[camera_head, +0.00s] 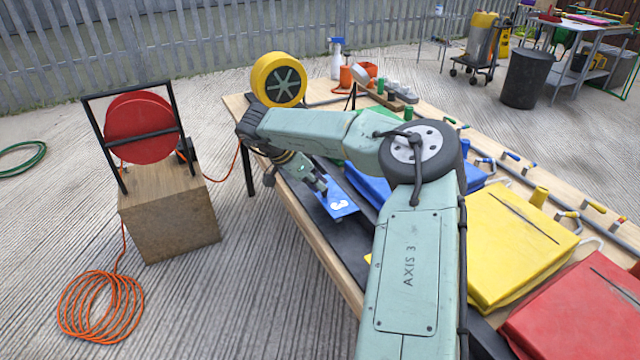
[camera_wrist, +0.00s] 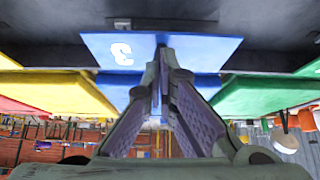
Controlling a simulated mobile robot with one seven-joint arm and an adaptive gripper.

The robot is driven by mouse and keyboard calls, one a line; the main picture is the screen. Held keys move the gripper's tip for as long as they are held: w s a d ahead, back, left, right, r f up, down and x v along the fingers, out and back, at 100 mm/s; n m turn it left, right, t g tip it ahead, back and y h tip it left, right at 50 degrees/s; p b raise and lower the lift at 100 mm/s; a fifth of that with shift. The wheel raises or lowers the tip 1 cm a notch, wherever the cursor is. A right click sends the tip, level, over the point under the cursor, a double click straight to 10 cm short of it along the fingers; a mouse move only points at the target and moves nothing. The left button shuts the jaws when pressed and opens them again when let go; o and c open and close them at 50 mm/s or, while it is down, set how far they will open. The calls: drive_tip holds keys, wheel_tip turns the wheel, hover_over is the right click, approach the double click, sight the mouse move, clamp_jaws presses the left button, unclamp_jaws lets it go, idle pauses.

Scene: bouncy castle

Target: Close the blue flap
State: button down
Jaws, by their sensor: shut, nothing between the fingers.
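The blue flap (camera_head: 337,204) sticks out at the near-left side of the blue inflatable block (camera_head: 368,183), above the dark strip along the table edge. A white numeral marks it. In the wrist view the flap (camera_wrist: 205,50) spans the upper middle, with its numeral at left. My gripper (camera_head: 323,188) is shut and empty, its fingertips at or just above the flap. The wrist view shows the fingertips (camera_wrist: 161,47) overlapping the flap; I cannot tell whether they touch it. My arm hides part of the blue block.
Yellow (camera_head: 515,240) and red (camera_head: 585,310) blocks lie to the right on the wooden table. A green block (camera_wrist: 265,95) sits beside the blue one in the wrist view. A yellow blower (camera_head: 279,80) stands at the table's far end. A red reel (camera_head: 143,128) stands left.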

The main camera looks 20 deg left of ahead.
drive_tip(key=shift+s+a+f+t, duration=0.1)
drive_tip(key=shift+f+t, duration=0.2)
drive_tip(key=shift+f, duration=0.05)
drive_tip(key=shift+h+b, duration=0.3)
wheel_tip(320, 180, up, 6)
drive_tip(key=p, duration=0.5)
drive_tip(key=s+a+f+b, duration=0.3)
drive_tip(key=s+a, duration=0.2)
drive_tip(key=s, duration=0.2)
drive_tip(key=shift+s+a+f+b, duration=0.15)
drive_tip(key=shift+s+a+b, duration=0.15)
drive_tip(key=shift+a, duration=0.1)
